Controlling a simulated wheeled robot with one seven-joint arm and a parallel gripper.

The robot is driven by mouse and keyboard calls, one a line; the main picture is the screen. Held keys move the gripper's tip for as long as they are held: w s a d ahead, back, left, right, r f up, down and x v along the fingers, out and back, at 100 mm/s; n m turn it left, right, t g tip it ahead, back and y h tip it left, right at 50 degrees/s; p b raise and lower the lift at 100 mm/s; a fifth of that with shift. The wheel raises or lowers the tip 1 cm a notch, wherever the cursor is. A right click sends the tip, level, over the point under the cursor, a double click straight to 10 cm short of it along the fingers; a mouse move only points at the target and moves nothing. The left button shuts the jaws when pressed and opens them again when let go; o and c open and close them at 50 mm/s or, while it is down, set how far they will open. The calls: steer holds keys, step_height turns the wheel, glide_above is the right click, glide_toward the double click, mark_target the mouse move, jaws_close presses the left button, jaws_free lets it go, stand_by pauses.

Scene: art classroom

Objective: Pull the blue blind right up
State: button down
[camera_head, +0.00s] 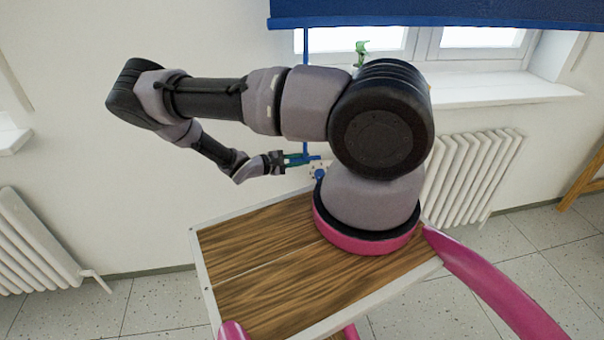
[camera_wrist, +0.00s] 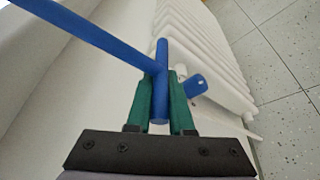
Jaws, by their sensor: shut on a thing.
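The blue blind (camera_head: 430,12) hangs across the top of the window in the head view, with its lower edge above the glass that shows. A thin blue rod (camera_head: 305,90) runs down from its left end. In the wrist view the rod (camera_wrist: 95,38) meets a short blue crossbar handle (camera_wrist: 161,85). My gripper (camera_head: 303,159) is shut on this handle, with a green finger on each side of it (camera_wrist: 164,108). A blue tab (camera_wrist: 195,86) shows just right of the fingers in the wrist view. My arm hides part of the window.
A white radiator (camera_head: 475,175) is below the window sill (camera_head: 500,90), and another radiator (camera_head: 35,240) stands at the left. A small green figure (camera_head: 361,50) is on the sill. A wooden leg (camera_head: 585,183) shows at the right edge.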

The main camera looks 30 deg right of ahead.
step_height(320, 180, up, 11)
stand_by(0.4)
steer(key=c, duration=0.8)
jaws_free()
steer(key=shift+a, duration=0.15)
steer(key=v, duration=1)
steer(key=shift+a, duration=0.25)
steer(key=shift+r, duration=0.1)
